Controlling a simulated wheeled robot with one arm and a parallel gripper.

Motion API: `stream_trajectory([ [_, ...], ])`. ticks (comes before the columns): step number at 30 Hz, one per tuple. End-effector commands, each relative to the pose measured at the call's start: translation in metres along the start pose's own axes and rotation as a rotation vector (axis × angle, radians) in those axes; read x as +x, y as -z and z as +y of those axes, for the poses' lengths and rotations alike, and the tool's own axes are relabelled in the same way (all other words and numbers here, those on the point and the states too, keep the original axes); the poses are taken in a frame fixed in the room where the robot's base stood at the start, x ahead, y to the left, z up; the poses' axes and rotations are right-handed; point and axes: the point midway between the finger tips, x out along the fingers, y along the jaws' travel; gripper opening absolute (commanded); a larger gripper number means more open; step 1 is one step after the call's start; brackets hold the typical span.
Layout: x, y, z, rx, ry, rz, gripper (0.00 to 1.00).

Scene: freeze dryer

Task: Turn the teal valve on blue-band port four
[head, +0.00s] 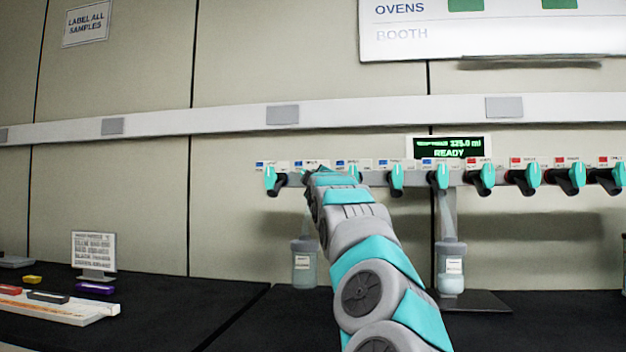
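A row of teal valves runs along a grey manifold rail on the wall, each under a small label. The labels at the left have blue bands, those at the right red. Counting from the left, the fourth valve (396,178) is under a blue-banded label and hangs handle down; I cannot read its number. My arm reaches up to the rail, and my gripper (316,180) is at its far end, left of that valve, around the second port. The arm hides the second valve and part of the third valve (353,172). The gripper's fingers cannot be made out.
A clear flask (304,268) hangs left of my arm, and another flask (452,268) right of it. A green display (447,148) reads READY. A small sign (94,252) and a white tray (65,308) stand on the dark bench at left.

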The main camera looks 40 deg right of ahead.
Motion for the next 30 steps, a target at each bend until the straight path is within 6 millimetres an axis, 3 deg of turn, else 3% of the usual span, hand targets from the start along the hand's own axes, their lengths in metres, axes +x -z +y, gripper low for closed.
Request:
stream_trajectory([
  [9,0.000,0.001,0.000,-0.003,0.000,0.000,0.00],
  [10,0.000,0.001,0.000,-0.003,0.001,0.000,0.26],
  [18,0.000,0.000,0.000,-0.002,0.001,0.000,0.55],
  [26,-0.001,0.000,0.000,-0.002,0.000,0.000,0.55],
  [30,-0.011,-0.002,-0.002,-0.003,0.000,0.000,0.55],
])
